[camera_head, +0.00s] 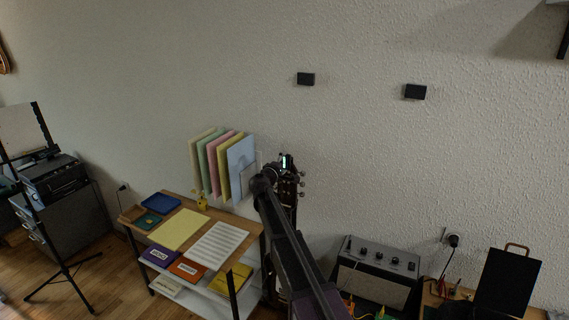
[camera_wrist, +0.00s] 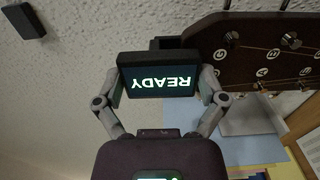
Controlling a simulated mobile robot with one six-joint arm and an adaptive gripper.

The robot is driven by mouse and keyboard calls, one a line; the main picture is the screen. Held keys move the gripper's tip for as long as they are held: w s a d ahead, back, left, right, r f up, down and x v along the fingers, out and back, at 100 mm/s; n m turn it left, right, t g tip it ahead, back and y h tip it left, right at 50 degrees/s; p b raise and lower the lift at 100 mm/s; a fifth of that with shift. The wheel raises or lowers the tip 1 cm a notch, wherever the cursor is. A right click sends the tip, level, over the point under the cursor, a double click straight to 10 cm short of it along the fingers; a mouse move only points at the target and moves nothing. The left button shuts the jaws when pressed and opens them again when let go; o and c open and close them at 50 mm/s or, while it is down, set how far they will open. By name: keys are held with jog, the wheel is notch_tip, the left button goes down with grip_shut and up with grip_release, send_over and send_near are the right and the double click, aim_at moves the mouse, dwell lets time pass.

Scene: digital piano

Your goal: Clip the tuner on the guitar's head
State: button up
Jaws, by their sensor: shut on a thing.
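The tuner (camera_wrist: 158,74) is a small black box in the wrist view, its lit screen reading "READY" upside down. My gripper (camera_wrist: 161,86) is shut on it, one finger at each side. The guitar's head (camera_wrist: 240,42) is dark, with strings and metal pegs, and fills the upper right of the wrist view. The tuner's dark clip part (camera_wrist: 172,43) meets the end of the head there; I cannot tell whether it is around the edge or only beside it. In the head view the guitar's head (camera_head: 289,188) stands upright near the wall, partly hidden by my arm.
A table (camera_head: 256,233) with sheets, trays and booklets stands left of the guitar, with upright coloured folders (camera_head: 212,165) behind. An amplifier (camera_head: 378,270) stands to the right. Two small black boxes (camera_head: 306,79) (camera_head: 415,92) are on the wall. A music stand (camera_head: 50,230) is far left.

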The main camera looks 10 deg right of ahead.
jog(key=shift+f+b, duration=0.75)
jog(key=shift+f, duration=0.05)
dwell(0.4)
jog(key=o, duration=0.8)
jog(key=shift+s, duration=0.15)
jog(key=shift+v, duration=2.45)
jog(key=shift+a, duration=0.15)
jog(key=v, duration=1.2)
